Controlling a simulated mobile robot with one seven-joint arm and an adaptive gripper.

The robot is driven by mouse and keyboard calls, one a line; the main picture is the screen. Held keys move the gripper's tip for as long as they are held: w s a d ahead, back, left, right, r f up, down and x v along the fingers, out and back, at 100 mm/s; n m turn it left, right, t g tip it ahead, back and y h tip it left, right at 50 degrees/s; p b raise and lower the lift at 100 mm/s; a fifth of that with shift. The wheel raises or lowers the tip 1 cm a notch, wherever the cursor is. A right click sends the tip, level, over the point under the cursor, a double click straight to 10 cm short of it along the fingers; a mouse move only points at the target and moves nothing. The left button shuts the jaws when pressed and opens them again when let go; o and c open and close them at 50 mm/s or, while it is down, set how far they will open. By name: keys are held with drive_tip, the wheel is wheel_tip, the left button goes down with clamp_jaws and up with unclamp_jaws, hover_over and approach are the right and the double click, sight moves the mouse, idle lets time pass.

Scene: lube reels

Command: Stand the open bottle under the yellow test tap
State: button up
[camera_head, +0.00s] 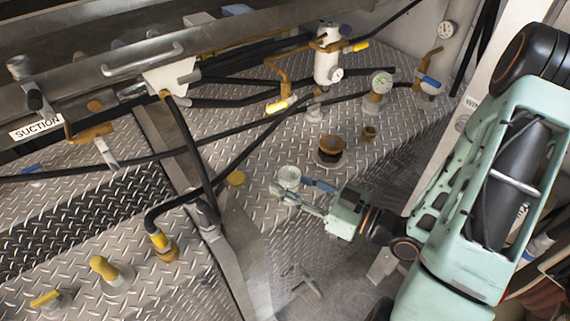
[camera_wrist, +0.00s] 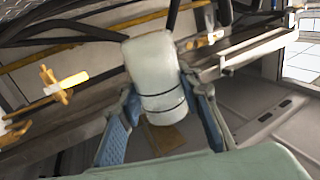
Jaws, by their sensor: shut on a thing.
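My gripper (camera_head: 298,191) is shut on a pale, translucent round bottle (camera_head: 289,176), seen from above over the diamond-plate deck. In the wrist view the bottle (camera_wrist: 154,72) is a whitish cylinder with dark bands, between the blue finger pads. I cannot tell whether its mouth is open or whether its base touches the deck. A brass tap with a yellow handle (camera_head: 281,104) hangs from a bent brass pipe behind the bottle, clearly apart from it. A yellow-handled brass tap (camera_wrist: 70,82) also shows left of the bottle in the wrist view.
A dark-and-brass round fitting (camera_head: 329,150) and a smaller brass fitting (camera_head: 369,133) stand right of the bottle. A yellow disc (camera_head: 236,178) lies to its left. Black hoses (camera_head: 190,150) cross the deck.

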drive_tip(key=shift+s+d+r+p, duration=0.2)
drive_tip(key=shift+s+r+p, duration=0.25)
drive_tip(key=shift+s+p, duration=0.4)
drive_tip(key=w+d+m+t+h, duration=0.5)
drive_tip(key=w+d, duration=0.5)
drive_tip(key=w, duration=0.2)
drive_tip(key=shift+d+f+m+t+h+p, duration=0.2)
drive_tip(key=shift+f+m+t+h+p, duration=0.1)
drive_tip(key=shift+t+h+p, duration=0.25)
drive_tip(key=shift+w+a, duration=0.1)
